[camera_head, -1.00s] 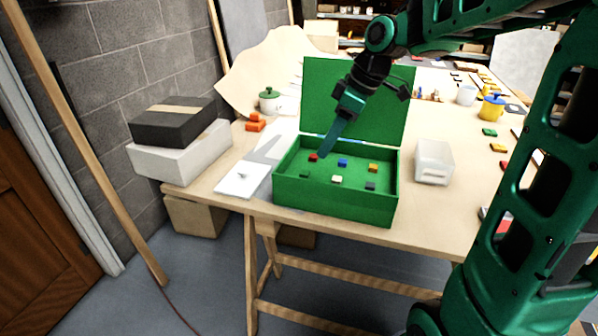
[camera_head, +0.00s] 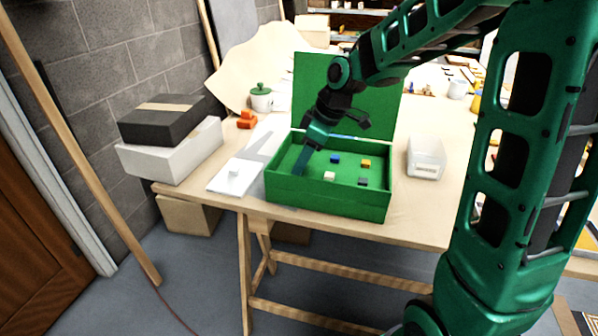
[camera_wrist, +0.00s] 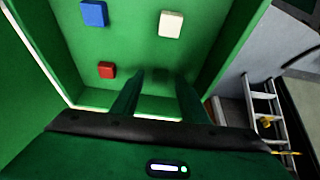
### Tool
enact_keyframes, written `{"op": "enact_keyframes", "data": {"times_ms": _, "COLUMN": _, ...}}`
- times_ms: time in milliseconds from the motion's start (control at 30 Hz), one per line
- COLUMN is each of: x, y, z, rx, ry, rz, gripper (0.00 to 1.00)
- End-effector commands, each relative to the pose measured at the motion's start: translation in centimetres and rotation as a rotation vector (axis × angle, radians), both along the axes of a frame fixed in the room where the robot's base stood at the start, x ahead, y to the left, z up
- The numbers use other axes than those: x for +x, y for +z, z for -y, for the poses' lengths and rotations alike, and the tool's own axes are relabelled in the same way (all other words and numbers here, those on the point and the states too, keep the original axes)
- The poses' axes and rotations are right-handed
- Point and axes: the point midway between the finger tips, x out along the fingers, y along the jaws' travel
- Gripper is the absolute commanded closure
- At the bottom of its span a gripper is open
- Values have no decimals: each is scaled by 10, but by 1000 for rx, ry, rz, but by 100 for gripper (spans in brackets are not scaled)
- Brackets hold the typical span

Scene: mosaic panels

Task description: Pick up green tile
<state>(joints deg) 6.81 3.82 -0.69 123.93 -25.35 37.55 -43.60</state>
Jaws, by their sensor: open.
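The open green box (camera_head: 330,205) stands on the table with its lid raised. My gripper (camera_head: 298,172) reaches down into its left front part, fingers pointing to the floor of the box. In the wrist view the two dark green fingers (camera_wrist: 160,80) are apart. I cannot make out the green tile for certain: the fingers cover its place in the head view, and green on green in shadow hides it between the fingertips in the wrist view. A red tile (camera_wrist: 106,70) lies beside the fingers.
Also in the box are a blue tile (camera_head: 335,159), an orange tile (camera_head: 366,164), a white tile (camera_head: 329,175) and a grey tile (camera_head: 363,181). The box walls stand close to my gripper. A white container (camera_head: 426,160) is to the right, a white pad (camera_head: 222,183) to the left.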

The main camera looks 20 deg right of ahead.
Motion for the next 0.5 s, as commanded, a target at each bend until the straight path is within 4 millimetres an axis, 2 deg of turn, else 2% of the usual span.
{"op": "enact_keyframes", "data": {"times_ms": 100, "x": 0, "y": 0, "z": 0, "rx": 0, "ry": -1, "rz": 0, "gripper": 62}}
{"op": "enact_keyframes", "data": {"times_ms": 267, "x": 0, "y": 0, "z": 0, "rx": 0, "ry": -1, "rz": 0, "gripper": 100}}
{"op": "enact_keyframes", "data": {"times_ms": 500, "x": 0, "y": 0, "z": 1, "rx": 0, "ry": -1, "rz": 0, "gripper": 100}}
